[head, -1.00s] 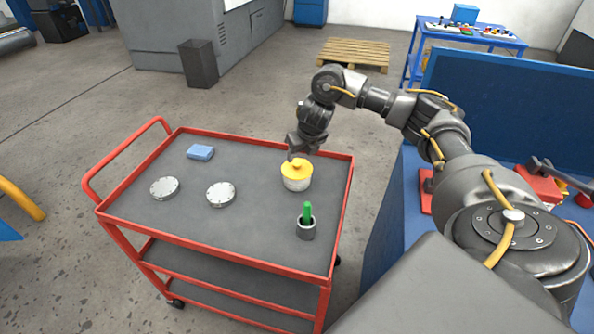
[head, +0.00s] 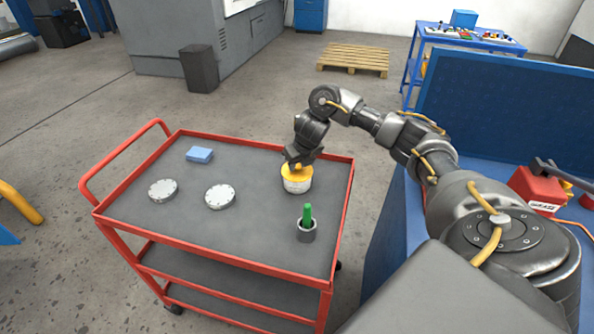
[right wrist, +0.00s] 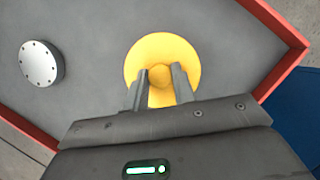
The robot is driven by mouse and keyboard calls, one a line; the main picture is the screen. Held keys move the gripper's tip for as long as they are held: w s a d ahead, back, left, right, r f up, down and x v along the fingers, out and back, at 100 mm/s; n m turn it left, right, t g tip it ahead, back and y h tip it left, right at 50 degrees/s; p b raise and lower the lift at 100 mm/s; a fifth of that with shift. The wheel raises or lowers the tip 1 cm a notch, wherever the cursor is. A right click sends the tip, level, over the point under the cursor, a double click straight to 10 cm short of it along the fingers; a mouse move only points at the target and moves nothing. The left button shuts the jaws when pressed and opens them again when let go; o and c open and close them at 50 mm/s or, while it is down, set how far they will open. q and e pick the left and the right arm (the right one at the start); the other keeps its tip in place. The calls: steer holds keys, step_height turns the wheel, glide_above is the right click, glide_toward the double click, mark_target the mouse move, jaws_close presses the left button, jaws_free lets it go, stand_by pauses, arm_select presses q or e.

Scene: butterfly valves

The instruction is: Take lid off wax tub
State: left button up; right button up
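The wax tub (head: 297,187) is a pale round tub standing upright near the right side of the cart's top. Its yellow lid (head: 300,175) sits on it; in the right wrist view the lid (right wrist: 188,58) has a round knob (right wrist: 160,76) in its middle. My right gripper (head: 297,163) points down right above the lid. In the right wrist view its two fingers (right wrist: 160,72) stand on either side of the knob, with a narrow gap, and look open. My left gripper is not in view.
The red cart (head: 250,245) also holds two grey flanged discs (head: 163,190) (head: 220,196), a blue block (head: 199,154) and a dark cup (head: 306,235) with a green-handled thing in it. The cart's raised red rim runs close to the tub's right.

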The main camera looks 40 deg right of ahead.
steer(key=shift+c, duration=1.4)
steer(key=shift+r, duration=0.2)
